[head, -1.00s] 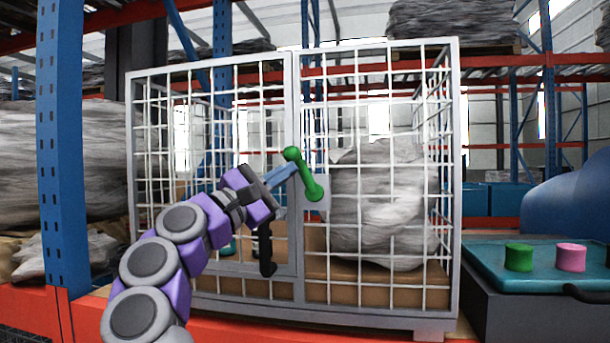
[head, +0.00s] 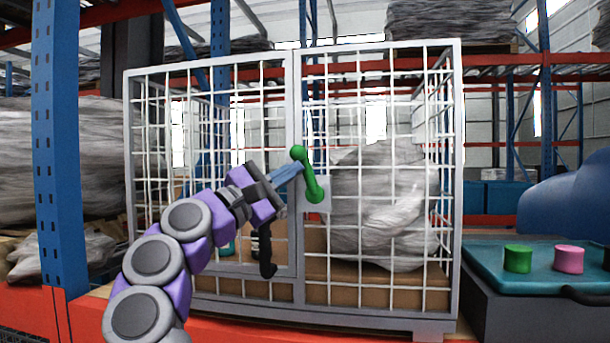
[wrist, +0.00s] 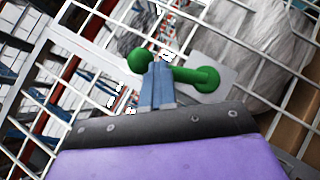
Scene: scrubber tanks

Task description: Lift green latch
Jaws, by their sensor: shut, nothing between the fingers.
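The green latch (head: 309,174) is a lever with a round knob at its upper end, mounted on a pale plate on the cage front by the door post. In the head view it stands nearly upright, its knob leaning a little left. My gripper (head: 297,168) reaches it from the left, its blue fingers shut and empty. In the wrist view the fingertips (wrist: 157,66) lie at the latch bar (wrist: 180,73), close beside the knob. Whether they touch it I cannot tell.
The white mesh cage (head: 380,300) holds a wrapped grey bundle (head: 385,205). A black handle (head: 266,250) hangs on the cage door below my gripper. At the right is a teal-topped box (head: 480,262) with a green button (head: 518,259) and a pink button (head: 568,259).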

